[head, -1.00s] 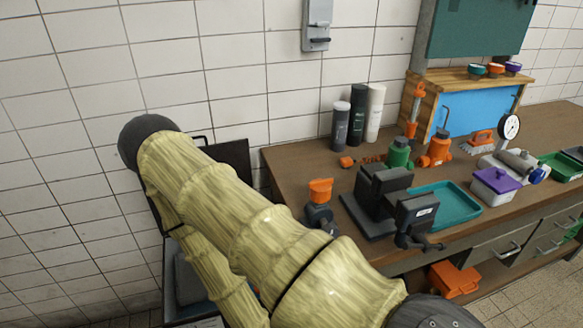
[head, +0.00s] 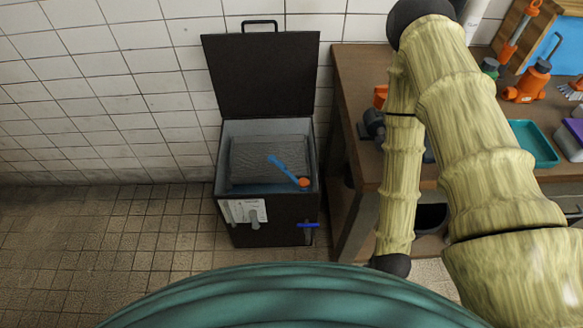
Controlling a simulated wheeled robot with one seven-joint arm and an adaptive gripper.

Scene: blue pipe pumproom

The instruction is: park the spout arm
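An open dark cabinet-like basin (head: 230,208) stands on the floor against the wall, with its lid (head: 262,75) raised. A slim blue arm (head: 284,168) with an orange end (head: 304,182) lies slantwise over the grey inside of the basin; it looks like the spout arm. Its orange end is near the front right of the opening. A small blue lever (head: 308,225) is on the basin's front at the right. My arm, in a yellowish sleeve, crosses the right side, and its lower end is right of the basin. My gripper is not visible.
A brown workbench (head: 352,75) stands just right of the basin, with a teal tray (head: 533,143) and an orange-handled tool (head: 514,35) on it. A white label (head: 243,211) is on the basin's front. Tiled floor (head: 120,235) to the left is clear.

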